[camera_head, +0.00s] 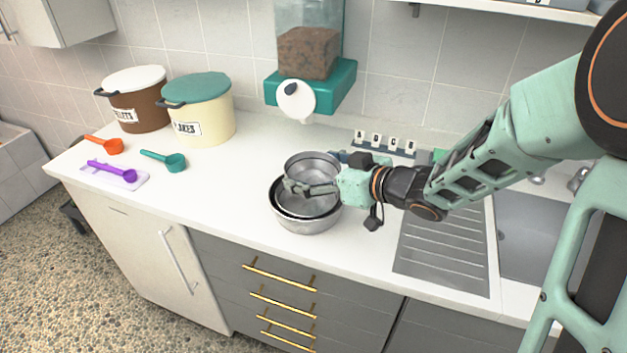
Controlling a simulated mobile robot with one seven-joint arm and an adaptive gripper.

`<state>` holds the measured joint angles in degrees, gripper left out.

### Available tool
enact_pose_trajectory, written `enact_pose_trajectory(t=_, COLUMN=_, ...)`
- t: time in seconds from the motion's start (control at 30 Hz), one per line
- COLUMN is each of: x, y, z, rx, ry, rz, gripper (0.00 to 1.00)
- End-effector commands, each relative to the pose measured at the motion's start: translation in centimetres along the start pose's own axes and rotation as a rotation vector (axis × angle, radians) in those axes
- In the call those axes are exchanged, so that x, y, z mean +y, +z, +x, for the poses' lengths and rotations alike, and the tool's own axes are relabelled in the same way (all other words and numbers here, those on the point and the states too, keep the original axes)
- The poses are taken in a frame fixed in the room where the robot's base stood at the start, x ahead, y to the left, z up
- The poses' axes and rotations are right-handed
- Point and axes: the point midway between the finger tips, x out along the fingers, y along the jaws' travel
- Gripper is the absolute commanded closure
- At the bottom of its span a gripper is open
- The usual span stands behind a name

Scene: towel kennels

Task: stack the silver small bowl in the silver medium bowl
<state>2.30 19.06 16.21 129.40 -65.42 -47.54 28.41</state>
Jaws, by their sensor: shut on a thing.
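The silver medium bowl (304,226) stands upright on the white counter. The silver small bowl (312,161) is in and above its opening, tilted slightly, with its rim higher than the medium bowl's rim at the back. My gripper (303,188) reaches in from the right and is shut on the small bowl, with its fingers across the near side of that bowl. The fingers hide part of both bowls, and I cannot tell whether the small bowl touches the bottom of the medium one.
A teal dispenser (335,90) hangs on the wall behind the bowls. A cream bin (212,125), a brown bin (150,115) and orange, teal and purple scoops (125,174) are at left. A ribbed drainboard (445,250) and sink lie right.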

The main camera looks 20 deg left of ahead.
Motion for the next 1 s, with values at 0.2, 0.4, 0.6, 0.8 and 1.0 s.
enact_pose_trajectory(t=0.2, x=0.8, y=1.8, z=3.0, rx=0.002, ry=-0.001, rz=0.0, gripper=0.38)
enact_pose_trajectory(t=0.4, x=1.0, y=2.4, z=4.0, rx=0.001, ry=-0.001, rz=-0.001, gripper=0.38)
enact_pose_trajectory(t=0.6, x=1.1, y=5.0, z=5.1, rx=-0.001, ry=-0.001, rz=0.001, gripper=0.38)
enact_pose_trajectory(t=0.8, x=1.1, y=5.3, z=5.2, rx=0.002, ry=0.001, rz=-0.003, gripper=0.38)
enact_pose_trajectory(t=1.0, x=1.1, y=5.7, z=5.3, rx=0.002, ry=0.001, rz=-0.002, gripper=0.38)
